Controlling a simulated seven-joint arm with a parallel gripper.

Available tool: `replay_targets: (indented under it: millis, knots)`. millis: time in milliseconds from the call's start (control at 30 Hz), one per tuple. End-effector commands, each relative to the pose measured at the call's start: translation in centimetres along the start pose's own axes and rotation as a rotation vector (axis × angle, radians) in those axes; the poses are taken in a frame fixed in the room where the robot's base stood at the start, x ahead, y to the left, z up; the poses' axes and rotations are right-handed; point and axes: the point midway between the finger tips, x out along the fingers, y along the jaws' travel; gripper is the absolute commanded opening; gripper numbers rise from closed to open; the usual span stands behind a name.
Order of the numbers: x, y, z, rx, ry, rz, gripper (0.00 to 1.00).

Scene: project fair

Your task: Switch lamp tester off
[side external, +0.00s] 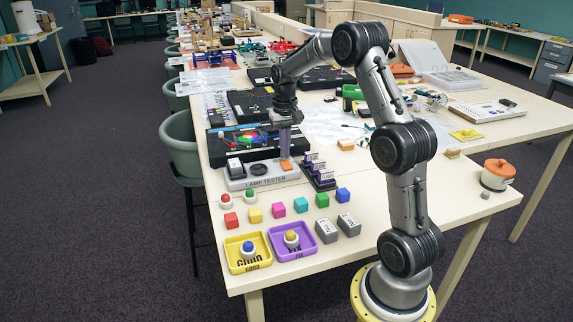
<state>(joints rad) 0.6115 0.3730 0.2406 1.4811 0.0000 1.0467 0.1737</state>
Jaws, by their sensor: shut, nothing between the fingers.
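The lamp tester (264,182) is a light grey box with its name on the front, near the left edge of the table. It has a black and white part (236,168) at its left end, a round dark socket (258,170) in the middle and an orange part (286,165) at its right end. I cannot tell which part is the switch or how it is set. My gripper (285,154) points down, shut and empty, just above the orange part. I cannot tell whether the fingertips touch it.
A yellow tray (233,265) and a purple tray (311,252) each hold a small bulb-like piece. Several coloured cubes and two grey boxes lie in front of the tester. A dark rack (322,183) stands close on its right, and a dark panel (222,143) behind.

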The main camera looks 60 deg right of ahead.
Motion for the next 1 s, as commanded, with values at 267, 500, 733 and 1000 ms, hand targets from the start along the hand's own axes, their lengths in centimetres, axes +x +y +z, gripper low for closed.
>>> replay_targets:
  millis: [267, 500, 733, 1000]
  knots:
    - [0.4, 0.0, 0.0, 0.0, -0.001, 0.0, 0.0]
    - [0.8, 0.0, 0.0, 0.0, -0.001, 0.0, 0.0]
    - [1.1, 0.0, 0.0, 0.0, -0.001, 0.0, 0.0]
    - [1.4, 0.0, 0.0, 0.0, -0.001, 0.0, 0.0]
